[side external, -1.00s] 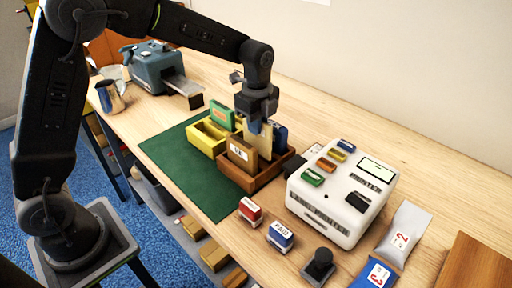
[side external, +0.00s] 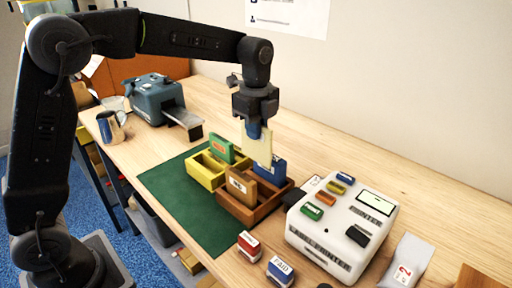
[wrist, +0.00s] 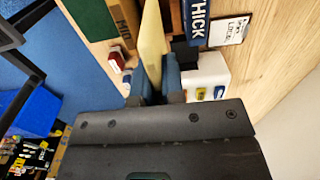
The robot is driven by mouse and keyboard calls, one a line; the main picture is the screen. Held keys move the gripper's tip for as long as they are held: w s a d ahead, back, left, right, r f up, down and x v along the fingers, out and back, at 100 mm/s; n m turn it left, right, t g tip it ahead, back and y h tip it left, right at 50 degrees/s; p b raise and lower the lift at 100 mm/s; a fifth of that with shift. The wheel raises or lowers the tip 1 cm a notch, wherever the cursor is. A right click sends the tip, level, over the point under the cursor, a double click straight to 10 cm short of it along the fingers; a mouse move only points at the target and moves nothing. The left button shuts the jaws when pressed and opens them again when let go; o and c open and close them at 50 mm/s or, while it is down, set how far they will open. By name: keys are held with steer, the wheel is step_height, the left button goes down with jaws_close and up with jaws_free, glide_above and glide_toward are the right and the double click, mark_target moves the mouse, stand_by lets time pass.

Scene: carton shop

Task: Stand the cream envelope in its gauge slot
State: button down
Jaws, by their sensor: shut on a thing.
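The cream envelope (side external: 259,148) is upright in my gripper (side external: 254,130), whose blue fingertips are shut on its upper part. It also shows edge-on between the fingers in the wrist view (wrist: 152,45). The envelope hangs above the brown wooden gauge tray (side external: 243,215), its lower edge seeming clear of it. A brown piece (side external: 240,185) marked MID in the wrist view (wrist: 123,22) stands in the tray's front. A blue piece (side external: 269,172), marked THICK in the wrist view (wrist: 197,20), stands behind. The envelope is between these two in the wrist view. The slot floors are hidden.
A yellow tray (side external: 203,177) with a green piece (side external: 222,149) adjoins on the left, on a green mat (side external: 172,188). A white label printer (side external: 325,248) stands close on the right. Red (side external: 249,245) and blue (side external: 280,270) stamps lie in front.

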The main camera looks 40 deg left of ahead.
steer(key=w+a, duration=0.3)
steer(key=a, duration=0.5)
steer(key=w+a, duration=0.3)
steer(key=a, duration=0.5)
step_height(320, 180, down, 7)
steer(key=shift+r, duration=0.2)
steer(key=shift+s+f, duration=0.1)
steer(key=shift+f, duration=0.45)
stand_by(0.7)
steer(key=shift+f, duration=0.35)
steer(key=shift+f, duration=0.25)
stand_by(0.4)
steer(key=shift+f, duration=1.05)
